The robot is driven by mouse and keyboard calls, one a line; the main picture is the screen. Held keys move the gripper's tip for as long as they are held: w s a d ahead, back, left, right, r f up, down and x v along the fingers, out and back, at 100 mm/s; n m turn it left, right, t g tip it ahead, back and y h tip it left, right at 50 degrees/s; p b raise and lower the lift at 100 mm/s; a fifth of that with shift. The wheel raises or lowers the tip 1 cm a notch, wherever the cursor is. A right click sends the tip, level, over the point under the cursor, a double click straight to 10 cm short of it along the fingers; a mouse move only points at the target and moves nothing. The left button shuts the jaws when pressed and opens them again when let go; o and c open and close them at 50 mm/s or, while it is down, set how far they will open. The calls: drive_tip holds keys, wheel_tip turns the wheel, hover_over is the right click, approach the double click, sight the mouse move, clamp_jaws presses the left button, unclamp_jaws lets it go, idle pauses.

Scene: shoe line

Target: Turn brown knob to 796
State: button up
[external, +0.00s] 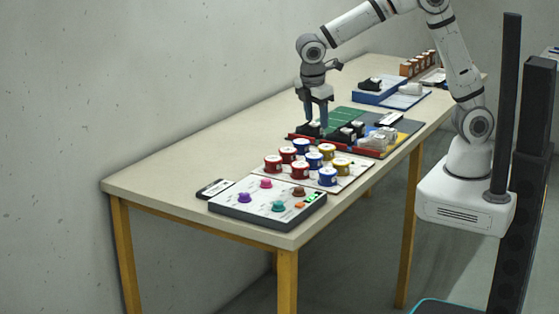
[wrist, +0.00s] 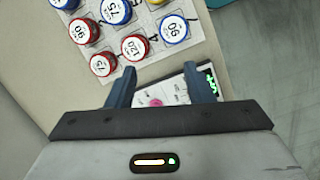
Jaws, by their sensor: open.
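The brown knob (external: 299,191) sits on a light grey control panel (external: 227,206) at the near end of the table. A small green-lit display (external: 312,197) is beside it; its digits are too small to read. My gripper (external: 316,122) is open and empty, pointing down over the coloured trays farther along the table, well away from the knob. In the wrist view, my gripper's fingers (wrist: 160,72) are spread, with part of the panel (wrist: 172,88) and its green display (wrist: 211,82) beyond them. I cannot make out the brown knob there.
Pink (external: 266,183), purple (external: 244,198) and teal (external: 278,206) knobs and an orange button (external: 300,206) share the panel. Several red, blue and yellow tins (external: 300,171) stand between it and my gripper. The table's left side is bare.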

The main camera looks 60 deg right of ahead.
sight(299, 188)
drive_tip(key=s+a+f+n+h, duration=0.1)
drive_tip(key=a+f+n, duration=0.25)
drive_tip(key=a, duration=0.45)
drive_tip(key=s+a+f+n+h, duration=0.1)
drive_tip(key=a+f+n, duration=0.2)
drive_tip(key=a+f, duration=0.35)
drive_tip(key=shift+t, duration=0.3)
drive_tip(key=p+x, duration=0.1)
drive_tip(key=x, duration=0.4)
drive_tip(key=shift+w+a+f, duration=0.1)
drive_tip(key=shift+f, duration=0.15)
drive_tip(key=c, duration=1)
